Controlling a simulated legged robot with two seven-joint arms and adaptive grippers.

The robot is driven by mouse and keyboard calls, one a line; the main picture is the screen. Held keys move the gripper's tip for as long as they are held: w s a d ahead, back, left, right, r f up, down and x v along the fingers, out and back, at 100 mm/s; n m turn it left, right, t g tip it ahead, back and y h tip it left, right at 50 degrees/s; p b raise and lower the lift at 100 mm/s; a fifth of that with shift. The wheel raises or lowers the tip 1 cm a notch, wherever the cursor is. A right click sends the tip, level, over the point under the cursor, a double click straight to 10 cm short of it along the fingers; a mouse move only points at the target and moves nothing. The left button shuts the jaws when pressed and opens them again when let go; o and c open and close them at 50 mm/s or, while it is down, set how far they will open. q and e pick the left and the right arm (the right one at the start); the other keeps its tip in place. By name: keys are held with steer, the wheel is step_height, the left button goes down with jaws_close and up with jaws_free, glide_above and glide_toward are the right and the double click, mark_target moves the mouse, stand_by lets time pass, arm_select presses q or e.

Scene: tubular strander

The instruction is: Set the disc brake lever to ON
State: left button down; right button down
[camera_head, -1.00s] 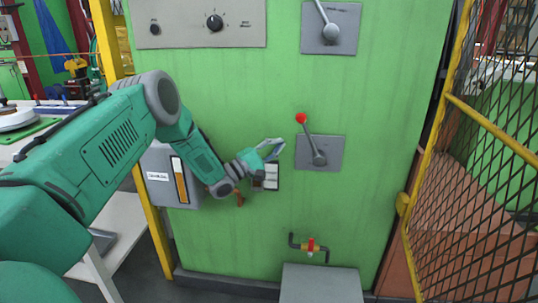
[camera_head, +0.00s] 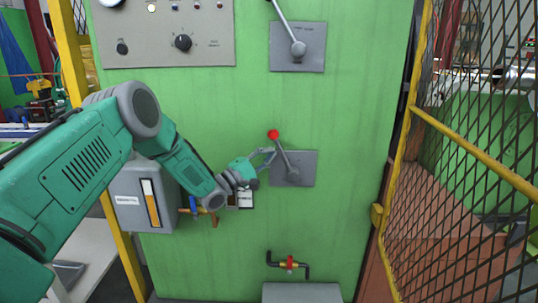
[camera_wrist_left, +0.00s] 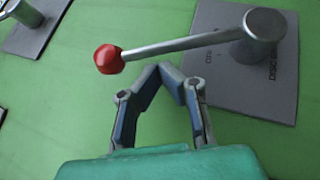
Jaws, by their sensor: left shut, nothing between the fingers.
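A lever with a red ball knob (camera_head: 273,134) sits on a grey plate (camera_head: 307,168) on the green panel. Its metal rod leans up and left from the pivot. In the left wrist view the red knob (camera_wrist_left: 109,59) and rod (camera_wrist_left: 185,43) lie just beyond the fingertips. My left gripper (camera_head: 270,152) is shut and empty, beside the rod on its left, just below the knob. In the left wrist view its fingertips (camera_wrist_left: 160,72) meet near the rod; I cannot tell whether they touch it. My right gripper is not in view.
Another lever (camera_head: 289,30) is on a plate above. A control panel with a dial (camera_head: 183,42) is at upper left. A grey box (camera_head: 145,196) and a red-handled valve (camera_head: 289,263) are lower. A yellow-framed mesh fence (camera_head: 460,150) stands at right.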

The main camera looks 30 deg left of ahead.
arm_select(q)
steer(key=w+d+r+m+g+p, duration=0.1)
steer(key=d+g+p, duration=0.1)
steer(key=p, duration=0.2)
steer(key=w+d+r+m+g+y+p, duration=0.1)
steer(key=d+m+g+p, duration=0.1)
steer(key=p, duration=0.1)
steer(key=w+d+r+m+g+p, duration=0.1)
steer(key=d+p, duration=0.1)
steer(key=p, duration=0.2)
steer(key=shift+w+d+r+m+g+p, duration=0.15)
steer(key=shift+r+m+g+p, duration=0.15)
steer(key=shift+g+p, duration=0.1)
steer(key=shift+w+d+f+m+g+y+p, duration=0.25)
steer(key=shift+w+d+m+g+y+p, duration=0.15)
steer(key=shift+d+g+y+p, duration=0.25)
steer(key=shift+w+d+f, duration=0.15)
steer(key=shift+w+d, duration=0.05)
steer(key=shift+d, duration=0.05)
steer(key=shift+w+d, duration=0.1)
